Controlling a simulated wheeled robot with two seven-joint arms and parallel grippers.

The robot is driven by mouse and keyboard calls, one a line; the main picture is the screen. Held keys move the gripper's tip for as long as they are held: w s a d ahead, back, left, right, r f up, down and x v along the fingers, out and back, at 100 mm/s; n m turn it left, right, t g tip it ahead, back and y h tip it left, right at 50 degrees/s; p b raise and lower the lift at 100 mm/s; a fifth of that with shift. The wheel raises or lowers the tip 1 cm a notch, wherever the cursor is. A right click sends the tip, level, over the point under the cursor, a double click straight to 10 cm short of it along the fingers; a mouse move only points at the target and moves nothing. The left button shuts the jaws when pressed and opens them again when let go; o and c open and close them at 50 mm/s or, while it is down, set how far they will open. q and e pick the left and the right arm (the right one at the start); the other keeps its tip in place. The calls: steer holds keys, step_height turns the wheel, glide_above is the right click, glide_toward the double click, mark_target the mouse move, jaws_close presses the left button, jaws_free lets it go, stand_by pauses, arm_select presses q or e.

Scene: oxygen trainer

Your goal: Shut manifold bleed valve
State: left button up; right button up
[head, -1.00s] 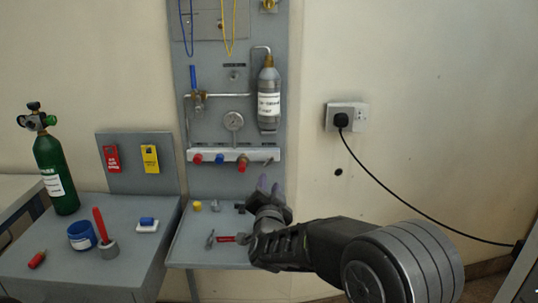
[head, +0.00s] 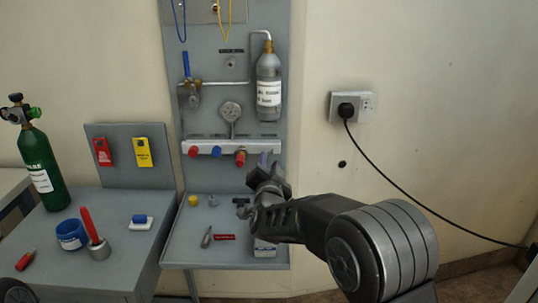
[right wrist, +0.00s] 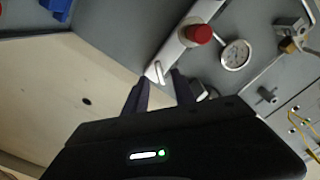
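The manifold (head: 225,147) is a pale horizontal bar on the grey panel, with red, blue and red knobs along it. In the right wrist view it runs diagonally, with a red knob (right wrist: 199,33) on it. A small pale lever (right wrist: 158,72) at its near end looks like the bleed valve handle. In the head view my gripper covers this end. My right gripper (head: 264,164) points up at the manifold's right end. In the right wrist view its fingers (right wrist: 160,90) are apart, with the lever just beyond and between their tips; contact cannot be told. My left gripper is not in view.
A gauge (head: 231,112) and a grey cylinder (head: 269,88) sit above the manifold. The shelf (head: 190,252) below holds small tools and fittings. A green bottle (head: 42,165) stands on the left bench. A plugged-in black cable (head: 390,187) hangs at right.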

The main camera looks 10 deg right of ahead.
mark_target(269, 156)
steer(key=x, duration=0.5)
jaws_close()
stand_by(0.6)
